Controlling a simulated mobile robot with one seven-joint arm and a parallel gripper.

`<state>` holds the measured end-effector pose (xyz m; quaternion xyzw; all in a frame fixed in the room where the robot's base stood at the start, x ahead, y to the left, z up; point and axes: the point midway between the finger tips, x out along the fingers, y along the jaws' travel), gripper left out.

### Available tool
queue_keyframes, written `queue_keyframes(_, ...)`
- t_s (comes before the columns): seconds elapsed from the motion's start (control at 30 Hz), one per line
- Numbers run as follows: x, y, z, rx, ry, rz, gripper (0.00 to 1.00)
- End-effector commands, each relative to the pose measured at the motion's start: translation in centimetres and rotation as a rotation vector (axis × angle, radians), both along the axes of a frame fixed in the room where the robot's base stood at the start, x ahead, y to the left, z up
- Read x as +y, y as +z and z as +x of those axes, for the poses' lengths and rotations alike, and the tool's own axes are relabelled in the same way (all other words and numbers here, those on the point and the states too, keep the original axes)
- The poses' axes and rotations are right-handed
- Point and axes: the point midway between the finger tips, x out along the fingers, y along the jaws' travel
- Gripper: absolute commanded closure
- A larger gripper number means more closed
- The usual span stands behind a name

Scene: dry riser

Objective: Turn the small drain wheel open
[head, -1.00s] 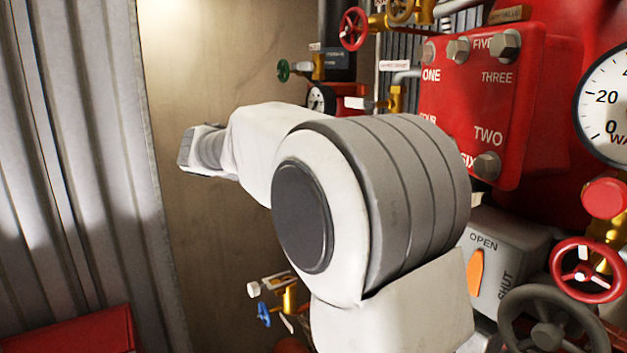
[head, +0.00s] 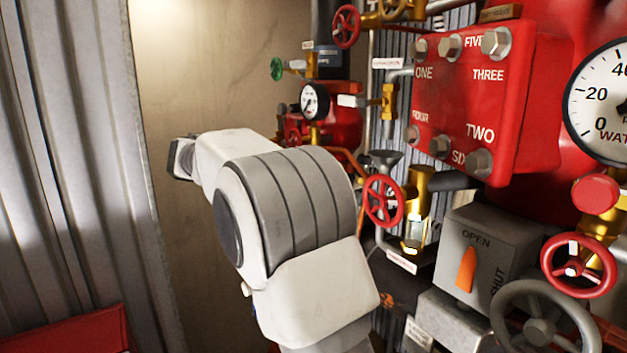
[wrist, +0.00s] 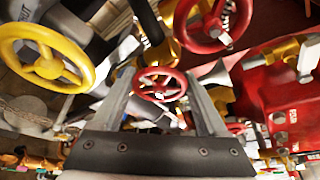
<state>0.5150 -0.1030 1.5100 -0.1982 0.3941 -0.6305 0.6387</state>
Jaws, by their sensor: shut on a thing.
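In the wrist view a small red spoked wheel (wrist: 160,84) sits between the two fingers of my gripper (wrist: 160,93). The fingers stand on its left and right sides, and my gripper is shut on it. No label for it is readable. In the head view my gripper is hidden behind my arm. A red spoked wheel (head: 383,201) shows just right of my arm there; I cannot tell whether it is the same wheel.
A yellow wheel (wrist: 48,58) and a larger red wheel (wrist: 212,22) are near my gripper in the wrist view. In the head view a red plate (head: 470,108), a grey OPEN/SHUT box (head: 486,250) and a grey wheel (head: 543,325) crowd the right. Corrugated metal (head: 70,150) stands left.

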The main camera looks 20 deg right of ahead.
Motion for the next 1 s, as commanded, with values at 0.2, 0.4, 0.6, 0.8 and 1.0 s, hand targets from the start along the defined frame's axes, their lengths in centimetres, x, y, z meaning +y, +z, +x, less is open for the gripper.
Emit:
queue_keyframes(0.2, 0.02, -0.03, 0.04, 0.096, 0.002, -0.02, 0.8)
queue_keyframes(0.4, 0.03, -0.02, 0.01, 0.138, 0.001, -0.027, 0.8)
queue_keyframes(0.6, 0.03, -0.02, 0.01, 0.149, 0.002, -0.029, 0.8)
queue_keyframes(0.8, 0.02, -0.03, 0.01, 0.149, 0.002, -0.029, 0.8)
queue_keyframes(1.0, 0.01, -0.01, 0.01, 0.148, 0.001, -0.029, 0.0)
